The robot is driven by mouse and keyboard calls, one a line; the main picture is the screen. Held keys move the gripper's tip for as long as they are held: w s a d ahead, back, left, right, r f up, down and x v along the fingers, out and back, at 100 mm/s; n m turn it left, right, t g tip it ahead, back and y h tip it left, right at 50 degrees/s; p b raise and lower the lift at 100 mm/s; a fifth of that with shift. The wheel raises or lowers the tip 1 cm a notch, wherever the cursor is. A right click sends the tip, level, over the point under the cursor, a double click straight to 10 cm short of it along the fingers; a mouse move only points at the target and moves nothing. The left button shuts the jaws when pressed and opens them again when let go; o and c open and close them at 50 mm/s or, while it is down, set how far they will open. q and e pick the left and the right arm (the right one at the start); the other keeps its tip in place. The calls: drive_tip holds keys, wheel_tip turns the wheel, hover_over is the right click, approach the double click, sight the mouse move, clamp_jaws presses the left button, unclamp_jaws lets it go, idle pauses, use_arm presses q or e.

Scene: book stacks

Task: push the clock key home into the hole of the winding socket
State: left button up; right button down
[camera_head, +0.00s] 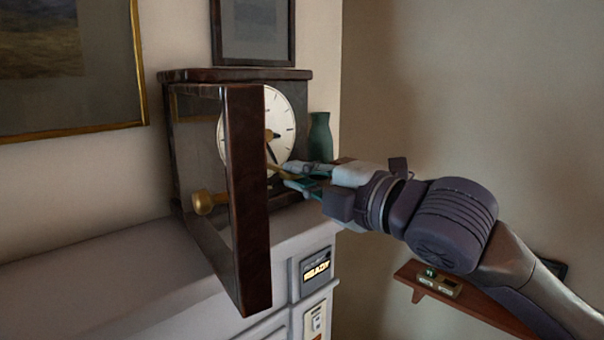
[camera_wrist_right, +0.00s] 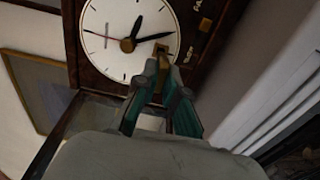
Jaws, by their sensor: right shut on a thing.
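The clock stands on a white mantel, with its round white dial (camera_head: 282,125) showing past the open, dark-framed glass door (camera_head: 247,190). My right gripper (camera_head: 292,177) is in front of the lower part of the dial, shut on the brass clock key (camera_head: 275,171). In the right wrist view the key (camera_wrist_right: 159,68) sits between the two teal-sided fingertips (camera_wrist_right: 162,76). The key points at a small dark and brass spot on the dial's edge that looks like the winding socket (camera_wrist_right: 162,48). I cannot tell how far the key is in the hole. My left gripper is not in view.
The open door juts toward me, left of my right gripper, with a brass knob (camera_head: 205,203). A green vase (camera_head: 320,137) stands beside the clock. A panel reading READY (camera_head: 316,267) is on the mantel front. A small wooden shelf (camera_head: 425,284) is below my right arm.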

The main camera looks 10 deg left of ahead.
drive_tip(key=shift+p+x, duration=0.9)
drive_tip(key=shift+x, duration=0.95)
drive_tip(key=c, duration=1.2)
unclamp_jaws()
drive_tip(key=v, duration=1.2)
